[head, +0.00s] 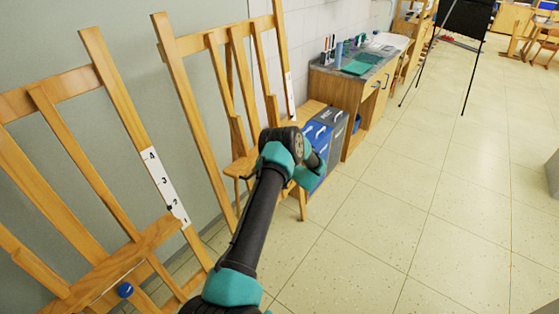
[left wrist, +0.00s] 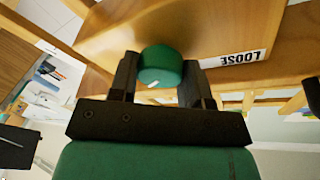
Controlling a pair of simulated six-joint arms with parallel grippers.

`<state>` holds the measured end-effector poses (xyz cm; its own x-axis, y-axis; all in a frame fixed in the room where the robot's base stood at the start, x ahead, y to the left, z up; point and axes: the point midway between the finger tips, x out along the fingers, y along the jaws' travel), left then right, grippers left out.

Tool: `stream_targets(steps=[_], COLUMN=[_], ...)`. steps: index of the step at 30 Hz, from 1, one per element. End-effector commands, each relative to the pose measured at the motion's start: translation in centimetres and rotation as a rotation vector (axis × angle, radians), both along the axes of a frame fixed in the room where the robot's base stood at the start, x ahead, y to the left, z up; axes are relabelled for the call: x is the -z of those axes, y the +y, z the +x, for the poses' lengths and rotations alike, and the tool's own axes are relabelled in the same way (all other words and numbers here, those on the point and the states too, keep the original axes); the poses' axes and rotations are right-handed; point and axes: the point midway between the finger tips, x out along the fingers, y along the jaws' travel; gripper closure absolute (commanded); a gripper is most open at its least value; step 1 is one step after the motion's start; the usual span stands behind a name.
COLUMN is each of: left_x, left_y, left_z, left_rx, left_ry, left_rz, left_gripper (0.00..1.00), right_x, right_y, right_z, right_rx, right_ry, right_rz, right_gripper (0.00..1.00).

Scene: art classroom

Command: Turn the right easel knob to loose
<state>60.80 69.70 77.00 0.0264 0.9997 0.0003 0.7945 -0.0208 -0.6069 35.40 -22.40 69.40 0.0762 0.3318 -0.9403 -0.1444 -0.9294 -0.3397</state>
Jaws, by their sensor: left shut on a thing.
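The right easel (head: 178,105) is light wood and stands behind my left arm. Its knob is hidden in the head view. In the left wrist view the round green knob (left wrist: 160,66) has a short white mark near its lower edge. My left gripper (left wrist: 158,76) has one dark finger on each side of the knob and is shut on it. A white label reading LOOSE (left wrist: 243,58) shows upside down on the wood to the right of the knob. The mark does not point at this label. My right gripper is not in view.
Another easel (head: 118,108) with a blue knob (head: 125,290) and a numbered strip stands at the left. Blue and grey bins (head: 318,135) and a wooden cabinet (head: 365,95) stand beyond my arm.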

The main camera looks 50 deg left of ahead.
Motion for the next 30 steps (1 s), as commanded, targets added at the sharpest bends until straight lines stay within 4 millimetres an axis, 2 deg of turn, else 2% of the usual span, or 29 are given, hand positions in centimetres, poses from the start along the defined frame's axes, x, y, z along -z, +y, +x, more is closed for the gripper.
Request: stream_targets(steps=[14,20,30], left_x=[0.03,0.11,0.12], left_y=[-0.02,-0.06,-0.07], left_z=[0.06,0.06,0.08], left_rx=[-0.009,-0.029,-0.079], left_ry=[-0.062,-0.169,-0.453], left_rz=[0.011,0.032,0.087], left_gripper=[0.80,0.80,0.80], right_x=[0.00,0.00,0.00], right_y=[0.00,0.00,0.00], right_z=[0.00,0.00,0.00], right_rx=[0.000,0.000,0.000], right_ry=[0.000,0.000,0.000], right_rz=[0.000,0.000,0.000], right_gripper=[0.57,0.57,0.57])
